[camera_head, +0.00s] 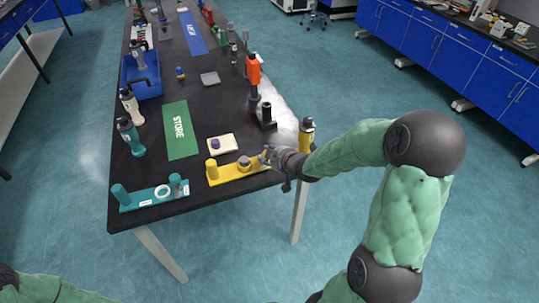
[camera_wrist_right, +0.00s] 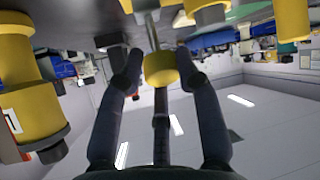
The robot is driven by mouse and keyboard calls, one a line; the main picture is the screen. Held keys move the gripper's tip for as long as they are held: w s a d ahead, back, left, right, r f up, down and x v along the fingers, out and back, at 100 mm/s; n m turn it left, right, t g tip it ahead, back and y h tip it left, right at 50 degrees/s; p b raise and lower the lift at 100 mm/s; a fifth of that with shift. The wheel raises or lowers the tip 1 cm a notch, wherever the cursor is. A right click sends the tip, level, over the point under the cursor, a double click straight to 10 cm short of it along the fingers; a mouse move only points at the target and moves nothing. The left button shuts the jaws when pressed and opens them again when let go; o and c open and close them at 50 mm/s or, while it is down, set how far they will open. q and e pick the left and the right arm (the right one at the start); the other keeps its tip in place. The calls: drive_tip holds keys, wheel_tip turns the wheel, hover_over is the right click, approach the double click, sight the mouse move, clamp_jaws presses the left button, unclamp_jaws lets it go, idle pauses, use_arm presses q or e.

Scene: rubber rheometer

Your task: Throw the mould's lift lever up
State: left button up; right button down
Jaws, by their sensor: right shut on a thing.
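A yellow base plate (camera_head: 222,176) near the table's front right edge carries a short yellow post and a grey round part (camera_head: 244,162). My right gripper (camera_head: 268,157) reaches in from the right to the plate's right end. In the right wrist view the gripper (camera_wrist_right: 160,62) is shut on a yellow knob (camera_wrist_right: 160,72), one finger on each side. A thin grey rod (camera_wrist_right: 152,30) runs from the knob to the top of that view. In the head view my gripper hides most of the lever, so its angle is hard to tell. My left gripper is out of view.
A yellow-and-black bottle (camera_head: 306,136) stands close behind my right gripper. A teal plate (camera_head: 150,197) is at left, near the green STORE mat (camera_head: 180,130).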

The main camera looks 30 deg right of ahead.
drive_tip(key=c, duration=0.9)
unclamp_jaws()
drive_tip(key=shift+f, duration=0.15)
drive_tip(key=shift+s+r, duration=0.25)
drive_tip(key=shift+r, duration=0.05)
drive_tip(key=v, duration=1.1)
drive_tip(key=shift+s, duration=0.2)
